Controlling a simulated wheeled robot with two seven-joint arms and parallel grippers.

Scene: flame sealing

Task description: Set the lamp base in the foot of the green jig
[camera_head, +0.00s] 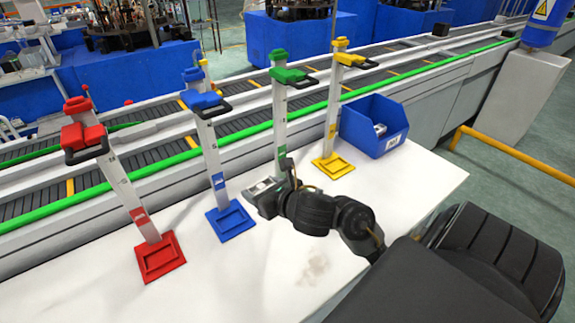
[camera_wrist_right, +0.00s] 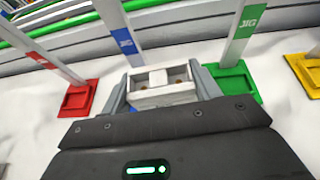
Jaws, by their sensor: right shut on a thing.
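The green jig (camera_head: 281,120) is an upright white post with a green clamp on top. In the head view my right arm hides its foot; the right wrist view shows the green square foot (camera_wrist_right: 238,86) on the table. My right gripper (camera_head: 264,194) is shut on the lamp base (camera_wrist_right: 161,84), a pale block with two small brownish spots inside. The fingers hold it from both sides. In the wrist view the lamp base appears just left of the green foot, apart from it in the picture; its height above the table is hard to tell. My left gripper is not in view.
Red (camera_head: 118,180), blue (camera_head: 212,155) and yellow (camera_head: 332,105) jigs stand on the same white table (camera_head: 200,285). A blue bin (camera_head: 372,128) with grey parts is at the back right. A conveyor (camera_head: 150,130) runs behind. The table's front middle is clear.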

